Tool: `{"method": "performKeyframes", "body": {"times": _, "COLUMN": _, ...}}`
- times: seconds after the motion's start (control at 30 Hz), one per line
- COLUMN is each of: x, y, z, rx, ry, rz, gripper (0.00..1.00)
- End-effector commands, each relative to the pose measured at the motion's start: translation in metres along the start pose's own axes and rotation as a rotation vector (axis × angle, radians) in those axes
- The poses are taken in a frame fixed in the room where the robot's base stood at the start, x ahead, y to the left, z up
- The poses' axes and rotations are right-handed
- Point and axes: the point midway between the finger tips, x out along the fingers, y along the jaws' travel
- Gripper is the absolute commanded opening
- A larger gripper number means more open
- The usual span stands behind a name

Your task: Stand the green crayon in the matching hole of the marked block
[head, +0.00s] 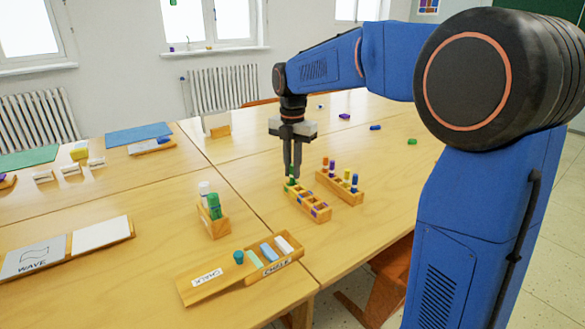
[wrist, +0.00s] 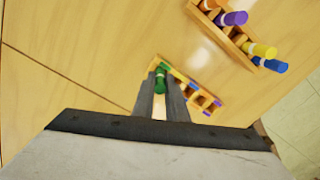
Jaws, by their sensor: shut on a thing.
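My gripper (head: 292,172) points straight down over the far end of the marked block (head: 318,213) and is shut on the green crayon (head: 291,182). The crayon is upright, with its lower end at the block's far-end hole; I cannot tell how deep it sits. In the wrist view the green crayon (wrist: 160,84) is between the fingertips at the left end of the marked block (wrist: 216,112). The block's other holes carry coloured marks, including purple, and look empty. The fingers hide part of the block in the wrist view.
A second wooden block (head: 350,196) with several upright crayons stands close to the right. A holder with a green and a white piece (head: 213,222) stands to the left, and a chalk box (head: 243,268) in front. Loose crayons (head: 375,127) lie farther back.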

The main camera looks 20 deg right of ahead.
Motion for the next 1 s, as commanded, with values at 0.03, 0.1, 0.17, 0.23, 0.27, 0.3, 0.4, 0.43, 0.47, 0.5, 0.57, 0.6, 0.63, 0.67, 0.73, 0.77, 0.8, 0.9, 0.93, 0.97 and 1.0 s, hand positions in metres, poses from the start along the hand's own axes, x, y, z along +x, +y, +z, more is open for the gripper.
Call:
{"method": "performKeyframes", "body": {"times": 0.03, "x": -0.0001, "y": 0.0000, "z": 0.0000, "rx": 0.000, "ry": 0.000, "rz": 0.000, "gripper": 0.00}}
{"method": "performKeyframes", "body": {"times": 0.1, "x": 0.0001, "y": 0.0000, "z": 0.0000, "rx": 0.000, "ry": 0.000, "rz": 0.000, "gripper": 0.00}}
{"method": "performKeyframes", "body": {"times": 0.17, "x": 0.0004, "y": 0.0000, "z": 0.0000, "rx": 0.000, "ry": 0.000, "rz": 0.000, "gripper": 0.00}}
{"method": "performKeyframes", "body": {"times": 0.23, "x": 0.0012, "y": 0.0000, "z": 0.0000, "rx": 0.000, "ry": 0.000, "rz": 0.000, "gripper": 0.00}}
{"method": "performKeyframes", "body": {"times": 0.27, "x": 0.0016, "y": 0.0000, "z": 0.0000, "rx": 0.000, "ry": 0.000, "rz": 0.000, "gripper": 0.00}}
{"method": "performKeyframes", "body": {"times": 0.3, "x": 0.0022, "y": 0.0000, "z": 0.0000, "rx": 0.000, "ry": 0.000, "rz": 0.000, "gripper": 0.00}}
{"method": "performKeyframes", "body": {"times": 0.4, "x": 0.0038, "y": 0.0000, "z": 0.0000, "rx": 0.000, "ry": 0.000, "rz": 0.000, "gripper": 0.00}}
{"method": "performKeyframes", "body": {"times": 0.43, "x": 0.0043, "y": 0.0000, "z": 0.0000, "rx": 0.000, "ry": 0.000, "rz": 0.000, "gripper": 0.00}}
{"method": "performKeyframes", "body": {"times": 0.47, "x": 0.0047, "y": 0.0000, "z": 0.0000, "rx": 0.000, "ry": 0.000, "rz": 0.000, "gripper": 0.00}}
{"method": "performKeyframes", "body": {"times": 0.5, "x": 0.0051, "y": 0.0001, "z": 0.0001, "rx": 0.000, "ry": 0.000, "rz": 0.000, "gripper": 0.00}}
{"method": "performKeyframes", "body": {"times": 0.57, "x": 0.0056, "y": 0.0001, "z": 0.0001, "rx": 0.000, "ry": 0.000, "rz": 0.000, "gripper": 0.00}}
{"method": "performKeyframes", "body": {"times": 0.6, "x": 0.0058, "y": 0.0001, "z": 0.0001, "rx": 0.000, "ry": 0.000, "rz": 0.000, "gripper": 0.00}}
{"method": "performKeyframes", "body": {"times": 0.63, "x": 0.0058, "y": 0.0001, "z": 0.0001, "rx": 0.000, "ry": 0.000, "rz": 0.000, "gripper": 0.00}}
{"method": "performKeyframes", "body": {"times": 0.67, "x": 0.0058, "y": 0.0001, "z": 0.0001, "rx": 0.000, "ry": 0.000, "rz": 0.000, "gripper": 0.00}}
{"method": "performKeyframes", "body": {"times": 0.73, "x": 0.0058, "y": 0.0001, "z": 0.0001, "rx": 0.000, "ry": 0.000, "rz": 0.000, "gripper": 0.00}}
{"method": "performKeyframes", "body": {"times": 0.77, "x": 0.0058, "y": 0.0001, "z": 0.0001, "rx": 0.000, "ry": 0.000, "rz": 0.000, "gripper": 0.00}}
{"method": "performKeyframes", "body": {"times": 0.8, "x": 0.0058, "y": 0.0001, "z": 0.0001, "rx": 0.000, "ry": 0.000, "rz": 0.000, "gripper": 0.00}}
{"method": "performKeyframes", "body": {"times": 0.9, "x": 0.0058, "y": 0.0001, "z": 0.0001, "rx": 0.000, "ry": 0.000, "rz": 0.000, "gripper": 0.00}}
{"method": "performKeyframes", "body": {"times": 0.93, "x": 0.0058, "y": 0.0001, "z": 0.0001, "rx": 0.000, "ry": 0.000, "rz": 0.000, "gripper": 0.15}}
{"method": "performKeyframes", "body": {"times": 0.97, "x": 0.0058, "y": 0.0001, "z": 0.0001, "rx": 0.000, "ry": 0.000, "rz": 0.000, "gripper": 0.22}}
{"method": "performKeyframes", "body": {"times": 1.0, "x": 0.0058, "y": 0.0001, "z": 0.0001, "rx": 0.000, "ry": 0.000, "rz": 0.000, "gripper": 0.31}}
